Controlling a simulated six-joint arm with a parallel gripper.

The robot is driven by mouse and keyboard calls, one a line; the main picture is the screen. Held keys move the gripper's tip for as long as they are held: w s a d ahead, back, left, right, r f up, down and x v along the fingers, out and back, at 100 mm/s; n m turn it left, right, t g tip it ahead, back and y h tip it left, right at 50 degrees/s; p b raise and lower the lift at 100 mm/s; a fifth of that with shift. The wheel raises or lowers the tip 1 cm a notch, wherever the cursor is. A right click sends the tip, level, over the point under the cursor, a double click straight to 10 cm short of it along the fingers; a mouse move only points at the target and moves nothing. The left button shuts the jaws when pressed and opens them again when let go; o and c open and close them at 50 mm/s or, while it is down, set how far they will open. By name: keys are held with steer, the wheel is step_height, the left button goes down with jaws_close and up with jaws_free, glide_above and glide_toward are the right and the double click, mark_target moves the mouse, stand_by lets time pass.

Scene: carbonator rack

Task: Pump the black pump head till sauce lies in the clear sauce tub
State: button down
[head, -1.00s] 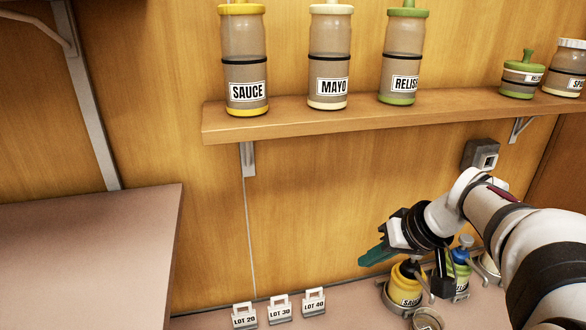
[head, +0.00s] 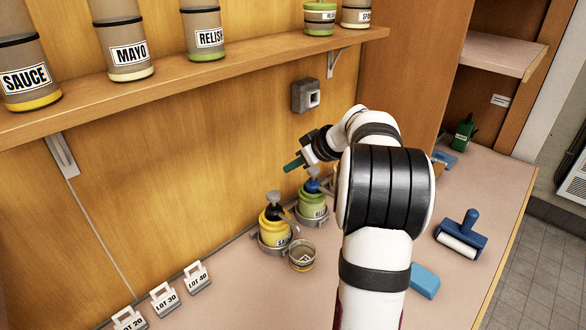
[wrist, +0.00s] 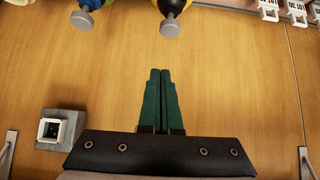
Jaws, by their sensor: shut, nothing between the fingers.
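The yellow sauce jar (head: 275,234) stands in a ring holder by the back wall. Its black pump head (head: 274,211) has a grey knob on top, and the knob (wrist: 170,27) shows at the top of the wrist view. The clear sauce tub (head: 302,257) sits just in front of the jar, to its right; I cannot tell whether sauce lies in it. My gripper (head: 288,166) is shut and empty, its green fingers above the pumps and touching nothing. In the wrist view the shut fingertips (wrist: 160,71) lie apart from the black pump's knob.
A green relish jar (head: 312,210) with a blue pump (head: 312,185) stands right beside the sauce jar. A shelf (head: 200,72) with bottles runs above. A wall box (head: 305,96) is behind my arm. A blue roller (head: 463,233) and blue block (head: 425,281) lie at right.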

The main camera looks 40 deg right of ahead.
steer(key=w+f, duration=0.1)
steer(key=f, duration=0.1)
steer(key=w+f, duration=0.2)
steer(key=f, duration=0.1)
steer(key=w+f, duration=0.1)
steer(key=f, duration=0.1)
steer(key=shift+w+f, duration=0.25)
steer(key=shift+f, duration=0.5)
steer(key=shift+f, duration=1.35)
step_height(320, 180, up, 4)
steer(key=v, duration=1)
